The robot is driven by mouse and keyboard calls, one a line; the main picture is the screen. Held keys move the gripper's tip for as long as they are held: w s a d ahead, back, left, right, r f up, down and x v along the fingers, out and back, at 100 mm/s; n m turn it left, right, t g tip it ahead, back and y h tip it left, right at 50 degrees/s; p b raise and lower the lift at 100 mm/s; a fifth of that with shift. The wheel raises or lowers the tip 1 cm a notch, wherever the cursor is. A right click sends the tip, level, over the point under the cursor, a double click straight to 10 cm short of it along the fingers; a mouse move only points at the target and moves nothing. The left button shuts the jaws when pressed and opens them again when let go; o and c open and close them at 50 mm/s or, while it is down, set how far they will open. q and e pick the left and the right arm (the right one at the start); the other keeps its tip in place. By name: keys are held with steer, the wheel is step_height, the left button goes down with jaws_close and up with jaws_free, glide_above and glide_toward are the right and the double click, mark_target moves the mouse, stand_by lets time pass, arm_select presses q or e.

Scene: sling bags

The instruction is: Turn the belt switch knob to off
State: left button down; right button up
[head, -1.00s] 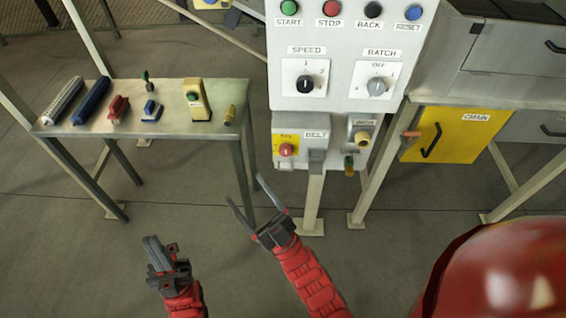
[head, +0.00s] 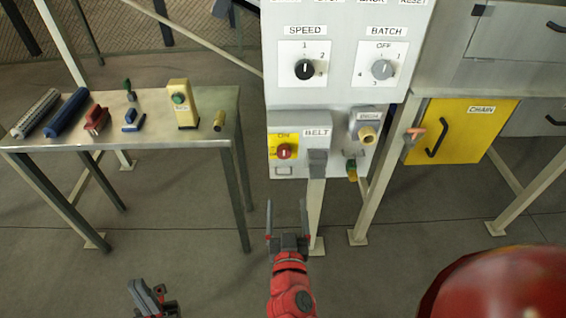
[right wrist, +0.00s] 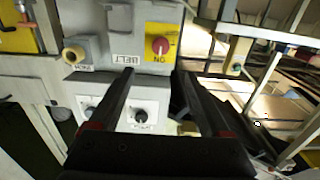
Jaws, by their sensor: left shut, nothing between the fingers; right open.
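The red belt switch knob (head: 284,151) sits on a yellow plate marked ON, left of the BELT label (head: 317,133) on the grey box under the control panel. It also shows upside down in the right wrist view (right wrist: 160,46). In the right wrist view the fingers (right wrist: 153,78) reach toward the box, with the knob beyond the tips. My left gripper (head: 148,290) is shut and empty, low at the left.
A SPEED knob (head: 305,69) and a BATCH knob (head: 382,69) are on the panel above. A brass-coloured connector (head: 367,134) is right of the belt switch. A table (head: 160,142) with several items stands left. A yellow CHAIN drawer (head: 462,120) is at right.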

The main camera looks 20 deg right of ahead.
steer(key=b, duration=0.3)
glide_toward(284, 156)
steer(key=s, duration=0.2)
steer(key=p+x, duration=0.1)
steer(key=x, duration=0.2)
steer(key=p+x, duration=0.1)
steer(key=x, duration=0.2)
steer(key=p+x, duration=0.1)
steer(key=x, duration=0.2)
steer(key=shift+w+a, duration=0.15)
steer(key=shift+w, duration=0.75)
jaws_close()
